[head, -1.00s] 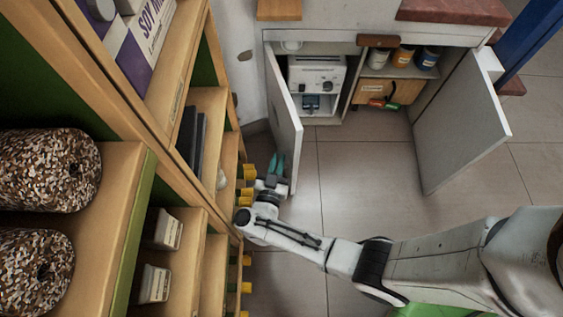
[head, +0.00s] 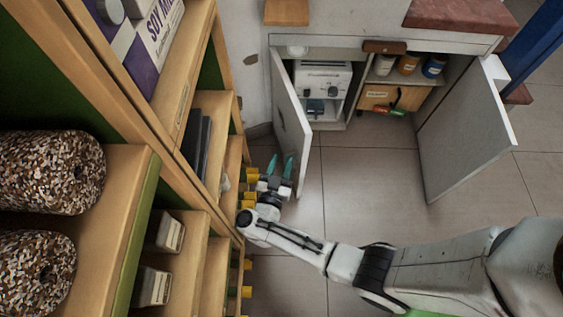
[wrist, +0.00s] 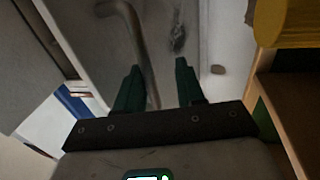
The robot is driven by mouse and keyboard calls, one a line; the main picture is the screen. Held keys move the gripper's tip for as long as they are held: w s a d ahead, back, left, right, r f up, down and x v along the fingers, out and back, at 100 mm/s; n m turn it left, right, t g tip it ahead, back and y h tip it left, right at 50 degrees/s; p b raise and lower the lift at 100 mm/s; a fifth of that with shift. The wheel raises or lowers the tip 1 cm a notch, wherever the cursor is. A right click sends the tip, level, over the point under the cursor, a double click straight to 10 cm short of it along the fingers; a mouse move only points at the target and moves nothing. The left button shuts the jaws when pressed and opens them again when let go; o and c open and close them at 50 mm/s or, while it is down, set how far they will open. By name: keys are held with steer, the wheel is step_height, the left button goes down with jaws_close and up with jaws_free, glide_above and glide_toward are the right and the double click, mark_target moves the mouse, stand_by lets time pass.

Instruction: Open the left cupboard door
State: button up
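The left cupboard door (head: 292,120) is a pale grey panel that stands well open, swung out toward me, in the head view. My gripper (head: 279,164) is at its outer left side, near its lower front part, between the door and the wooden shelf. The teal fingers are spread apart. In the wrist view my gripper (wrist: 160,82) is open with nothing clamped. A curved bar handle (wrist: 137,38) on a grey panel appears ahead, its lower end lining up between the fingers. I cannot tell whether they touch it.
The right cupboard door (head: 465,140) also stands open. Inside the cupboard are a white appliance (head: 322,80) and several jars (head: 408,63). The wooden shelf unit (head: 207,215) with yellow pieces (head: 246,218) stands close left of my arm. The tiled floor (head: 365,180) between the doors is clear.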

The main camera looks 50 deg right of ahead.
steer(key=s+a+r+p, duration=0.2)
steer(key=s+r+p, duration=1)
steer(key=s+r, duration=0.1)
steer(key=shift+s, duration=0.45)
steer(key=shift+c, duration=0.5)
